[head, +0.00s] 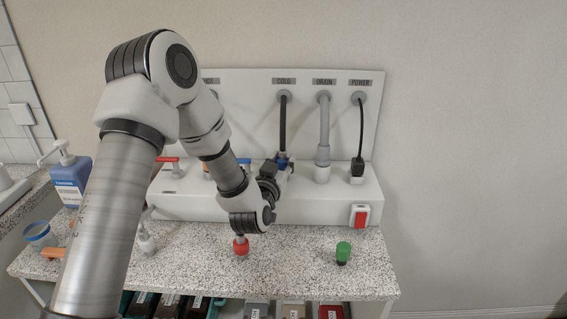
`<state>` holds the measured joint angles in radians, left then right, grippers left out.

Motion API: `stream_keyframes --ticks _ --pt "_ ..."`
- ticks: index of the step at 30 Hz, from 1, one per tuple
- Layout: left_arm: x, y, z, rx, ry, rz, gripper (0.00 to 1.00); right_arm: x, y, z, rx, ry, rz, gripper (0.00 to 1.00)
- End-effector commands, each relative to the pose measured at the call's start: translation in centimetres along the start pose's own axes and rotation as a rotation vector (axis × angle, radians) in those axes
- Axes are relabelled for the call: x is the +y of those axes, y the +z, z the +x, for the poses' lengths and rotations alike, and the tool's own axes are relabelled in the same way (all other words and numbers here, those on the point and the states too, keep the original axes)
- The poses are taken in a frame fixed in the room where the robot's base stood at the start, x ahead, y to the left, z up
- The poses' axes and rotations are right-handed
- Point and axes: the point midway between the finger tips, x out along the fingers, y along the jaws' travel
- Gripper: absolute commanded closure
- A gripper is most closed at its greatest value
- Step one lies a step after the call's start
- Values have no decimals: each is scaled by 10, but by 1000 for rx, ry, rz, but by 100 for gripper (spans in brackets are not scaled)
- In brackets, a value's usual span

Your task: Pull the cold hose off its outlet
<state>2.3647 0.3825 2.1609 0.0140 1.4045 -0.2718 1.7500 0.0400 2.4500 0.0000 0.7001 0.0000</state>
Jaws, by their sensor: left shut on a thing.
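The cold hose (283,125) is black and runs down from the back panel under the COLD label. Its lower end has a blue collar (282,159) near the top of the white box. My left gripper (281,166) reaches in from the left and is shut on the hose's blue end. The fingers and my wrist hide most of the outlet under it, so I cannot tell whether the hose end is seated. My right gripper is not in view.
The grey drain hose (323,130) and black power cord (361,130) stand close to the right. A red switch (360,216) is on the box (310,208). A red-topped piece (241,246) and a green-topped piece (343,252) stand on the speckled counter (300,262).

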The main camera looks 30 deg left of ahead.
Motion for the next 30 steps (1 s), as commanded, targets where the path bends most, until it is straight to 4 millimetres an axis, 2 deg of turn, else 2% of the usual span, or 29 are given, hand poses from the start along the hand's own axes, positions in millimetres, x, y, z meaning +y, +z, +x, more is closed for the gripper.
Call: stream_keyframes --ticks 1,15,27,30 --pt "0 -7 1 7 -1 0 100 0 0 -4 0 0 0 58" --pt "0 -26 0 5 -1 0 100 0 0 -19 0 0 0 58" --pt "0 -29 0 4 -1 0 100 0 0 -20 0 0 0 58" --pt "0 -34 0 4 -1 0 100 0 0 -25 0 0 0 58"
